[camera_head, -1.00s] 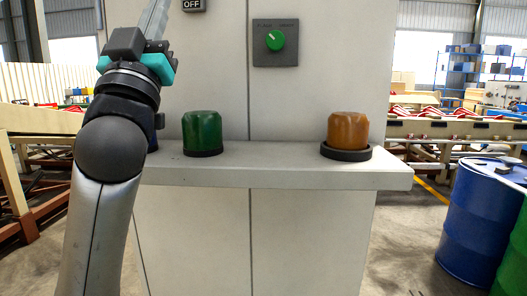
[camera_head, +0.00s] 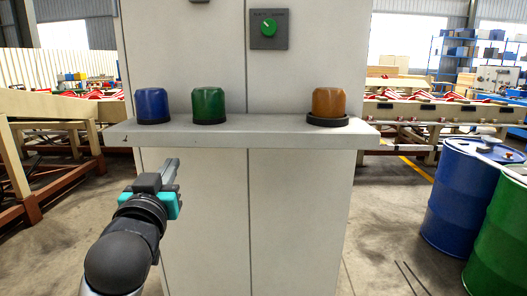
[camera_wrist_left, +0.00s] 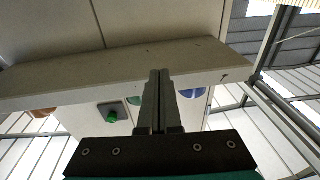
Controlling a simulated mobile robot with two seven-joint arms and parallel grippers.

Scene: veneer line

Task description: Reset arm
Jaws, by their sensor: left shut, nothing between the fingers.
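My left gripper (camera_head: 171,168) is in front of the grey cabinet, below its shelf and to the left. Its fingers point up and away from me. In the left wrist view the two fingers (camera_wrist_left: 159,78) lie together with nothing between them, and the shelf (camera_wrist_left: 120,72) is seen from below behind them. My right gripper shows in neither view.
The cabinet shelf (camera_head: 270,132) holds a blue button (camera_head: 152,105), a green button (camera_head: 208,105) and an orange button (camera_head: 328,103). A green knob (camera_head: 268,28) is on the cabinet face above. Blue (camera_head: 462,195) and green (camera_head: 500,235) drums stand at right.

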